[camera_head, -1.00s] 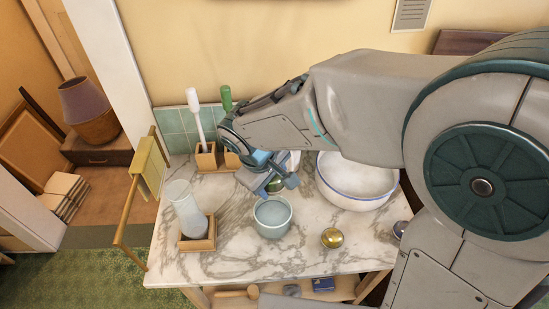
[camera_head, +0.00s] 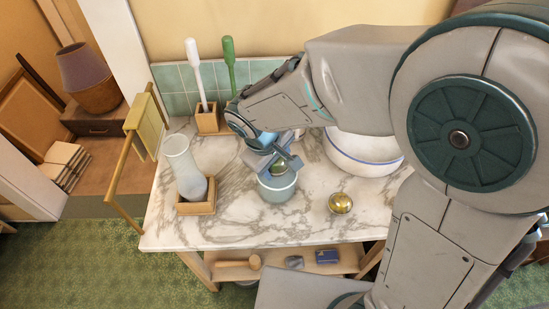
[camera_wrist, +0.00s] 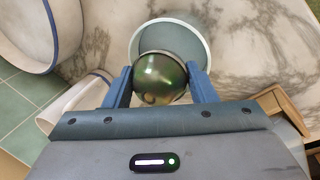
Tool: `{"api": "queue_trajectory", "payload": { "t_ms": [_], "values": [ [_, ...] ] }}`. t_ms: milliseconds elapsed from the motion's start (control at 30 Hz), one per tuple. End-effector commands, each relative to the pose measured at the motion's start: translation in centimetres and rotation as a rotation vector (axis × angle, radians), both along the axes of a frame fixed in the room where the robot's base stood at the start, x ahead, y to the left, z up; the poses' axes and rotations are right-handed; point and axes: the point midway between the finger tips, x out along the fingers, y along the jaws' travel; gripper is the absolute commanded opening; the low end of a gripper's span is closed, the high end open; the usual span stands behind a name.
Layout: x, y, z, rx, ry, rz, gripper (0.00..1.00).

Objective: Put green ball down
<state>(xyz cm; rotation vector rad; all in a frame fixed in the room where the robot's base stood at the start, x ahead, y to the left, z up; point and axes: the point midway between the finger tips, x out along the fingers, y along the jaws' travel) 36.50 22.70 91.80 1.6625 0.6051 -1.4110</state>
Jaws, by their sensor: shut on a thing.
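The green ball (camera_wrist: 160,78) is dark and shiny, held between the two blue fingers of my gripper (camera_wrist: 160,88) in the wrist view. In the head view my gripper (camera_head: 277,158) is over the pale blue-green bowl (camera_head: 277,190), and a small part of the ball (camera_head: 279,168) shows below the fingers. In the wrist view the bowl (camera_wrist: 192,38) lies just beyond the ball and overlaps it. I cannot tell whether the ball is above the rim or partly inside.
A large white bowl with a blue rim (camera_head: 362,150) stands to the right. A gold ball (camera_head: 340,203) lies on the marble table (camera_head: 240,232). The front-middle marble is clear.

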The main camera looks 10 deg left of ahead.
Motion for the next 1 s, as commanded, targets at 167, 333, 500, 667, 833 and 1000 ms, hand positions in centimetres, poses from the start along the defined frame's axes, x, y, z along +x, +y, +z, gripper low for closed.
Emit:
{"api": "queue_trajectory", "payload": {
  "t_ms": [167,333,500,667,833,1000],
  "values": [
    [0.0,0.0,-1.9,-0.001,0.000,0.000,0.28],
    [0.0,0.0,-2.2,-0.001,-0.001,0.000,0.28],
    [0.0,0.0,-2.2,-0.001,-0.001,0.000,0.28],
    [0.0,0.0,-2.2,-0.001,0.001,0.000,0.77],
    [0.0,0.0,-2.2,-0.001,0.001,0.001,0.77],
    [-0.1,0.0,-2.3,-0.001,0.002,0.000,0.77]
  ]
}}
